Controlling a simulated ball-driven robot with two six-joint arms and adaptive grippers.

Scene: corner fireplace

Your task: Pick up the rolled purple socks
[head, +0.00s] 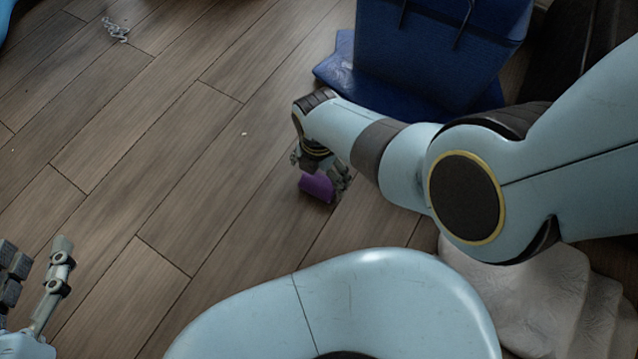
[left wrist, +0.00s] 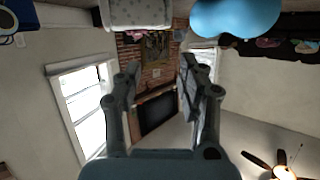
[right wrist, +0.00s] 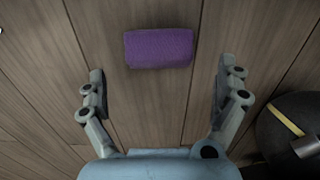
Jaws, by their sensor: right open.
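The rolled purple socks (head: 318,188) lie on the wooden floor, partly hidden by my right gripper (head: 322,175) in the head view. In the right wrist view the socks (right wrist: 159,48) lie crosswise, beyond the fingertips and roughly centred between them. My right gripper (right wrist: 160,80) is open and empty, with its fingers apart on either side. My left gripper (head: 38,258) is at the lower left of the head view, away from the socks. In the left wrist view its two fingers (left wrist: 158,75) are apart with nothing between them.
A blue bag or box (head: 435,50) stands on a dark blue base (head: 350,70) just behind my right gripper. A pale stepped object (head: 535,290) is at the lower right. A small silvery tangle (head: 116,30) lies far left. The floor (head: 170,150) left of the socks is mostly clear.

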